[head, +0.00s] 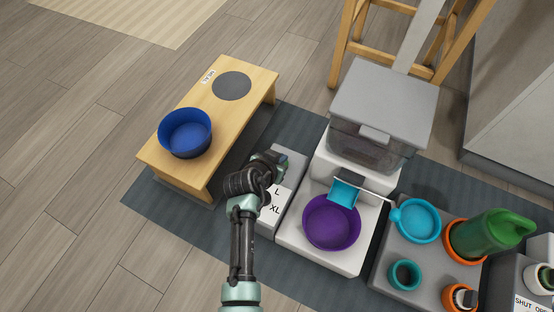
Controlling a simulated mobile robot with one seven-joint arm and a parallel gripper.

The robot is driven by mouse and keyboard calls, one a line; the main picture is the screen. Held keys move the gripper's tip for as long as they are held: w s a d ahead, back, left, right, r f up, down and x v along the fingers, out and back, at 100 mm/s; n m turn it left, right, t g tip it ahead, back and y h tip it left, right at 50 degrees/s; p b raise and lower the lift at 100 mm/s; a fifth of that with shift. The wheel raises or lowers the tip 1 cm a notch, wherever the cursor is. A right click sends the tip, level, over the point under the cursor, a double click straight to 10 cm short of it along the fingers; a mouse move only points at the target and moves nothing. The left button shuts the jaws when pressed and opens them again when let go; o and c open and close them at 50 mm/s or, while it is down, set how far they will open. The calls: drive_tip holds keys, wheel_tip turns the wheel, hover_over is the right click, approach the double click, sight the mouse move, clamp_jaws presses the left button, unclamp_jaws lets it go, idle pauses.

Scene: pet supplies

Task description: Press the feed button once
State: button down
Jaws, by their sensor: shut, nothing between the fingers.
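The feeder (352,180) is white with a clear hopper under a grey lid. A teal chute points down into a purple bowl (331,223) on its base. A light grey box (285,203) marked "L" and "XL" stands against the feeder's left side. My gripper (272,163) is over the back part of this box, shut and empty. It hides part of the box top. I cannot make out a feed button; it may be behind my gripper. Whether the fingertips touch the box I cannot tell.
A wooden stand (228,118) at the left holds a blue bowl (185,133) beside a dark round spot. A grey tray (420,262) at the right holds a teal scoop (416,221), a green bottle (487,236) and cups. A wooden stool (345,50) stands behind.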

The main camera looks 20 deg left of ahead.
drive_tip(key=shift+f+b, duration=0.65)
drive_tip(key=shift+f, duration=0.45)
wheel_tip(320, 180, down, 2)
drive_tip(key=shift+f+b, duration=0.1)
drive_tip(key=shift+b, duration=0.6)
drive_tip(key=shift+s+f, duration=0.1)
drive_tip(key=shift+d, duration=0.1)
drive_tip(key=shift+s, duration=0.1)
drive_tip(key=r+p, duration=0.1)
drive_tip(key=r, duration=0.1)
drive_tip(key=r+p, duration=0.4)
drive_tip(key=shift+w, duration=0.3)
drive_tip(key=p+v, duration=0.6)
drive_tip(key=v, duration=0.3)
drive_tip(key=shift+s+a, duration=0.2)
drive_tip(key=shift+f, duration=0.1)
